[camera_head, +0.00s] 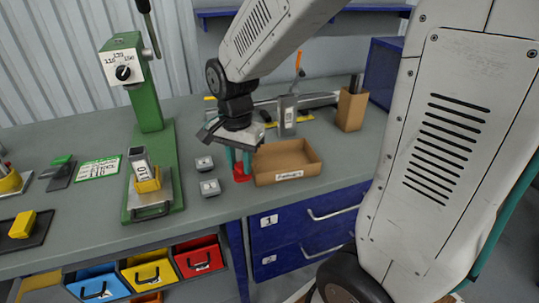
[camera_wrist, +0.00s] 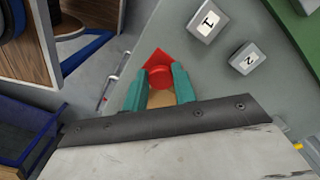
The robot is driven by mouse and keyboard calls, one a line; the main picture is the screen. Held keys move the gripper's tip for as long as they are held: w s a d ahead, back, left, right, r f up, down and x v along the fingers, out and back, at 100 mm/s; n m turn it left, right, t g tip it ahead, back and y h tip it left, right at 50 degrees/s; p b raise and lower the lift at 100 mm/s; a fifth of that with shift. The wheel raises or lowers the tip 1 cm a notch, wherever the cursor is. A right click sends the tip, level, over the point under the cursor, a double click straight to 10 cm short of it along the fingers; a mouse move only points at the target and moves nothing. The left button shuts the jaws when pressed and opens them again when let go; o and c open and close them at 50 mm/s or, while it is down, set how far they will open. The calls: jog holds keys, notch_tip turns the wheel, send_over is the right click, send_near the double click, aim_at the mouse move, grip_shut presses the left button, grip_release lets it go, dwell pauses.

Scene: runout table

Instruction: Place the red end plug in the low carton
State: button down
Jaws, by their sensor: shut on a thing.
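The red end plug (camera_head: 241,173) has a square red base and a round knob, which shows in the wrist view (camera_wrist: 161,76). My gripper (camera_head: 239,157) points down with its teal fingers closed on the knob from both sides; the fingers also show in the wrist view (camera_wrist: 161,84). The plug is at or just above the bench top; I cannot tell if it touches. The low carton (camera_head: 287,176) is an open, shallow brown box directly to the right of the plug. It looks empty, though my gripper covers its left back corner.
Two grey numbered blocks (camera_head: 204,163) (camera_head: 210,187) stand just left of the plug. A green press (camera_head: 150,110) stands further left. A grey upright piece (camera_head: 287,117) and a taller brown box (camera_head: 351,110) stand behind the carton. The bench's front edge is close.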

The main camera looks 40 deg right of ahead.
jog(key=w+d, duration=0.1)
jog(key=d, duration=0.4)
jog(key=w+d+f, duration=0.1)
jog(key=d, duration=0.4)
jog(key=w+d, duration=0.1)
jog(key=d, duration=0.4)
jog(key=shift+d+f, duration=0.2)
jog(key=shift+d, duration=0.05)
jog(key=shift+f, duration=1.75)
jog(key=shift+f, duration=0.15)
jog(key=c, duration=1.1)
grip_release()
notch_tip(320, 180, up, 12)
jog(key=s+a+r+n, duration=0.1)
jog(key=s+a+n, duration=0.3)
jog(key=s+a, duration=0.1)
jog(key=s+a+r+n, duration=0.1)
jog(key=s+a+n, duration=0.3)
jog(key=s, duration=0.4)
jog(key=s+a+r+n+t, duration=0.1)
jog(key=s+a+n, duration=0.3)
jog(key=s+a, duration=0.2)
jog(key=shift+s+r, duration=0.2)
jog(key=shift+s, duration=0.5)
